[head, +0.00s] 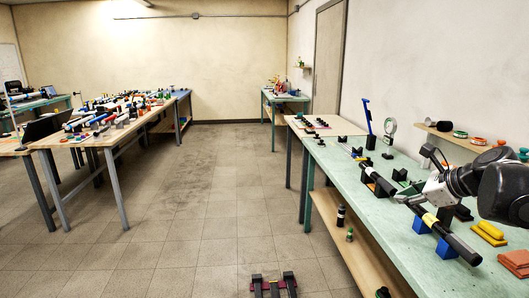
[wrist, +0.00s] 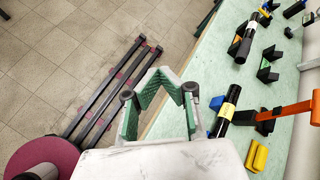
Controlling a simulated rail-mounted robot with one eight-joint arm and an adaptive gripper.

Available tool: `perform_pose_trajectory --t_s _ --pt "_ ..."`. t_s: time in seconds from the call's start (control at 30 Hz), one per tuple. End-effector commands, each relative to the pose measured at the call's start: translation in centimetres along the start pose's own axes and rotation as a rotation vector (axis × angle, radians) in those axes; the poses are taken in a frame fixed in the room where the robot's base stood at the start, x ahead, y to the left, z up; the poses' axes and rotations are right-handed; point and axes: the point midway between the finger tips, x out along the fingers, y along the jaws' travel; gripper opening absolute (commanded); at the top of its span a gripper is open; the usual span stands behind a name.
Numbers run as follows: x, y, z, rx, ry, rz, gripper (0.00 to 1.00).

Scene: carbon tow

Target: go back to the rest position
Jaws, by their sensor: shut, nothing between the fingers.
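My gripper (head: 408,199) is over the green workbench (head: 345,179) at the right of the head view, close to a black tube with a yellow band (head: 455,241). In the wrist view my gripper (wrist: 164,72) shows its green-padded fingers drawn together at the tips, with nothing between them. The banded tube (wrist: 226,112) lies to the right of the fingers there, apart from them in the picture. In the head view it rests on blue supports (head: 446,248). The exact gap between gripper and tube is hard to tell.
Another black tube (head: 378,182) lies farther along the bench. Yellow blocks (head: 490,231) and orange pieces (head: 516,258) lie on the near right. A wall shelf (head: 455,135) is behind my arm. An orange bar (wrist: 290,111) crosses the wrist view's right.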

Motion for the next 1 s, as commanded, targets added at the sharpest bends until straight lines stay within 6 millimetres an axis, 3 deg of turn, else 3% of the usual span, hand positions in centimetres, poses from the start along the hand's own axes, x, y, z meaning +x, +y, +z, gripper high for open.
perform_pose_trajectory --t_s 0.03,0.3,0.6,0.8,1.0 --pt "-0.2 2.1 1.0 -0.101 0.021 0.017 0.0" --pt "-1.8 11.9 3.1 -0.703 0.13 0.111 0.0" --pt "-4.4 21.5 2.5 -1.392 0.209 0.237 0.0" --pt "-6.1 26.6 0.8 -1.846 0.241 0.329 0.0" --pt "-7.1 29.6 -0.8 -2.17 0.257 0.398 0.0"
